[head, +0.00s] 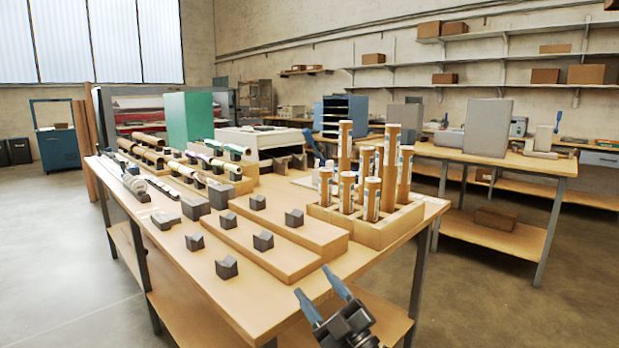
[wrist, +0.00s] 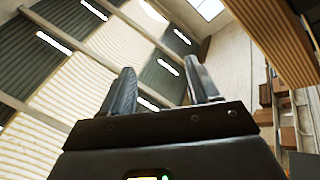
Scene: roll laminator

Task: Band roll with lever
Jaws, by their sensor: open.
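Several upright brown rolls with pale wraps (head: 373,200) stand in a wooden block (head: 400,226) at the table's right end. Other rolls lie on dark cradles at the table's far left, among them a brown roll (head: 147,153) and some with green ends (head: 226,163). A blue lever-like part (head: 312,143) shows behind the upright rolls, beside a pale machine (head: 260,138); the rolls partly hide it. My gripper (head: 315,280) is open and empty at the table's near right edge, apart from all rolls. In the wrist view my gripper (wrist: 158,64) points at the ceiling, with nothing between its fingers.
Empty dark V-blocks (head: 227,267) sit on the table (head: 180,255) and on its raised wooden steps (head: 285,232). A green panel (head: 190,118) stands behind. A second bench (head: 540,165) with a grey box (head: 487,127) is at the right. Floor is clear at the right.

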